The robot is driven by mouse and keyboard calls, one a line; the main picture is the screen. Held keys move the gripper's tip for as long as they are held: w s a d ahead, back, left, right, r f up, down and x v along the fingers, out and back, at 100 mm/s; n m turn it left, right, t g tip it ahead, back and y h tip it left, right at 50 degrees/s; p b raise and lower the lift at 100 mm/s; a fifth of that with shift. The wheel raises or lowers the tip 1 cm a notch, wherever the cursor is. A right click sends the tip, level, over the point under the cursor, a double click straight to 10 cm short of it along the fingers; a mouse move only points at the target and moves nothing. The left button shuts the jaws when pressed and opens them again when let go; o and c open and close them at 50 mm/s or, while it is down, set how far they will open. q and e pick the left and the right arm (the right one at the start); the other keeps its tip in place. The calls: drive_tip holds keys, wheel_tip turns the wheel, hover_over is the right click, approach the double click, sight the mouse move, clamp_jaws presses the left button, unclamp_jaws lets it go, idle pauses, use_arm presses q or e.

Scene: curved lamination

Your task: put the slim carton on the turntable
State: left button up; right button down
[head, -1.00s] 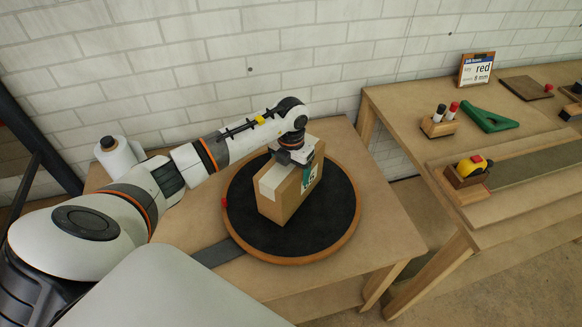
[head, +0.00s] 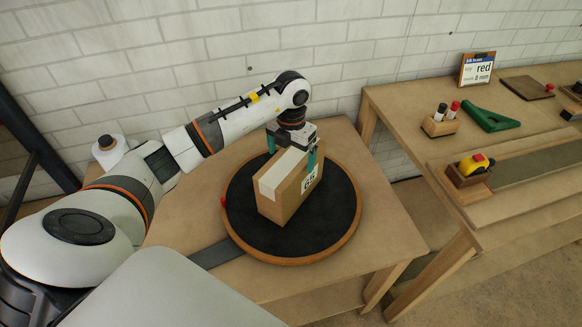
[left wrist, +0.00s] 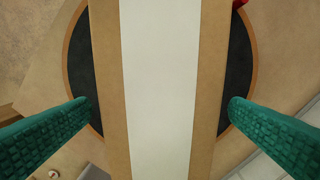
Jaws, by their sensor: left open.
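The slim carton (head: 289,186) is a brown box with a white strip along its top and a printed label on one side. It stands upright on the black top of the round, wood-rimmed turntable (head: 330,229). My left gripper (head: 292,152) is open above the carton's far end, its green fingers on either side of it. In the left wrist view the carton (left wrist: 108,100) runs between the two spread fingers, with a gap on each side, and the turntable (left wrist: 238,75) shows beneath. My right gripper is not in view.
The turntable sits on a wooden table with a red knob (head: 224,202) at its left rim. A white roll (head: 110,152) stands at the table's back left. A second bench on the right holds a green triangle (head: 489,117), a tape measure (head: 474,166) and a sign card (head: 477,69).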

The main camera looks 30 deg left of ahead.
use_arm(q)
wheel_tip(320, 180, up, 6)
drive_tip(key=shift+r+b, duration=0.25)
drive_tip(key=shift+b, duration=0.3)
drive_tip(key=shift+f, duration=0.1)
